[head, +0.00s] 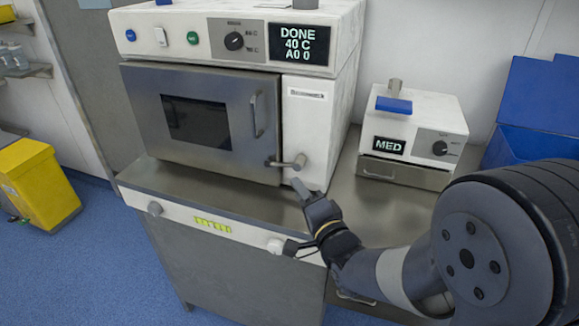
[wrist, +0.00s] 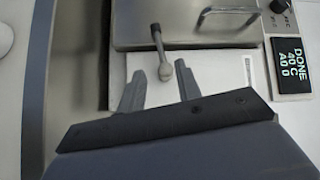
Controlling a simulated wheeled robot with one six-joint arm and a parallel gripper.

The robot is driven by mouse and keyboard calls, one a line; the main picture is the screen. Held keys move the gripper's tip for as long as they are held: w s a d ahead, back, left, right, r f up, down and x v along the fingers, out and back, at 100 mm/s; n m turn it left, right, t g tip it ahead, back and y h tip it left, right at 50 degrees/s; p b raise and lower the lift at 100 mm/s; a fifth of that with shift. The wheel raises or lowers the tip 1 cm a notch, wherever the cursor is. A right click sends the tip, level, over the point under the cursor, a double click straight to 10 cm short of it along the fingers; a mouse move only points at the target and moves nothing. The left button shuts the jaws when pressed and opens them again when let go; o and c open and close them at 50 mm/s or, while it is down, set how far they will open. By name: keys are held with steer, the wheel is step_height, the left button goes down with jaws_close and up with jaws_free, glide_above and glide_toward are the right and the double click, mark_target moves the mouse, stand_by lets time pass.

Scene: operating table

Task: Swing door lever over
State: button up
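The door lever (head: 288,163) is a short metal bar with a rounded knob, at the lower right edge of the grey steriliser door (head: 226,145). The door looks shut. My gripper (head: 297,186) is just below and in front of the lever. In the wrist view my gripper (wrist: 159,70) is open, with its two fingers apart. There the lever (wrist: 157,38) has its knob roughly between the fingertips. I cannot tell whether they touch it. Nothing is held.
The steriliser's display (head: 299,44) reads DONE, 40 C. A vertical door handle (head: 257,114) is left of the white panel. A smaller white unit (head: 414,128) marked MED stands to the right. The metal bench top (head: 215,190) is clear in front of the door.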

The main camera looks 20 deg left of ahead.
mark_target(282, 166)
steer(key=p+x, duration=0.1)
steer(key=x, duration=0.8)
steer(key=shift+w+a+p, duration=0.1)
steer(key=shift+w+p, duration=0.05)
steer(key=shift+p, duration=0.2)
jaws_close()
